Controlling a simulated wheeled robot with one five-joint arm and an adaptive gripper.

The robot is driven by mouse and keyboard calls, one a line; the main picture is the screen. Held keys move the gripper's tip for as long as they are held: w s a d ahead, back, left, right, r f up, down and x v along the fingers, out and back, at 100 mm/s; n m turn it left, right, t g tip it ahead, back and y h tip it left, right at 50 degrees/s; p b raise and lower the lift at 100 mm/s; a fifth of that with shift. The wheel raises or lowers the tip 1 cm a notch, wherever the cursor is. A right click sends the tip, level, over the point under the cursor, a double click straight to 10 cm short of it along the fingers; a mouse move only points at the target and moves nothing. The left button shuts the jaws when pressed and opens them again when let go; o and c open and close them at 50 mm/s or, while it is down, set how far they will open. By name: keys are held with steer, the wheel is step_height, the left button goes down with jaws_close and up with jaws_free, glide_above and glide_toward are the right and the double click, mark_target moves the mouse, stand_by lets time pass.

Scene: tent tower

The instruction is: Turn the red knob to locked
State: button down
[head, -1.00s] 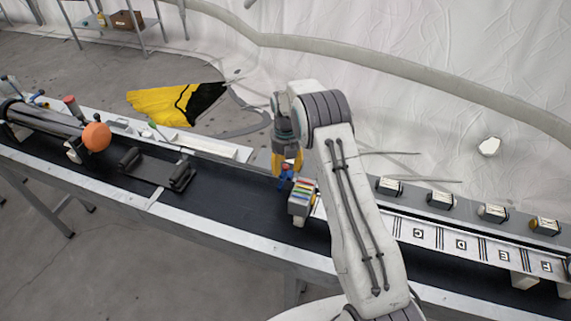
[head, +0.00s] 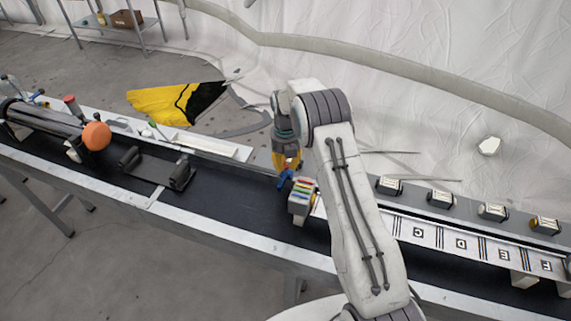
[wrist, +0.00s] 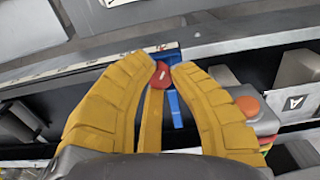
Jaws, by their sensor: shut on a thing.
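The red knob (wrist: 161,76), with a small white mark, sits between my yellow fingertips in the wrist view, on a blue mount (wrist: 174,108) at the rail's edge. My gripper (wrist: 163,66) is shut on the knob, one finger on each side. In the head view my gripper (head: 286,168) points down at the belt's far edge, with the blue mount (head: 285,182) just below it. The red part is mostly hidden there by the fingers. I cannot read a locked or unlocked label.
A grey block with coloured stripes (head: 301,199) stands right beside the knob. A lettered rail (head: 440,238) and several small devices lie to the right. A black cradle (head: 157,168) and a cylinder with an orange end (head: 96,136) are on the left. The belt between is clear.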

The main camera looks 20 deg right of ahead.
mark_target(285, 165)
steer(key=shift+f+m+b, duration=0.25)
steer(key=shift+m+b, duration=0.45)
steer(key=shift+b, duration=0.1)
steer(key=shift+r+m+b, duration=0.15)
steer(key=shift+m+b, duration=0.3)
steer(key=shift+m, duration=0.45)
steer(key=c, duration=1.1)
jaws_free()
steer(key=shift+r, duration=0.15)
step_height(285, 165, up, 12)
steer(key=shift+o, duration=0.2)
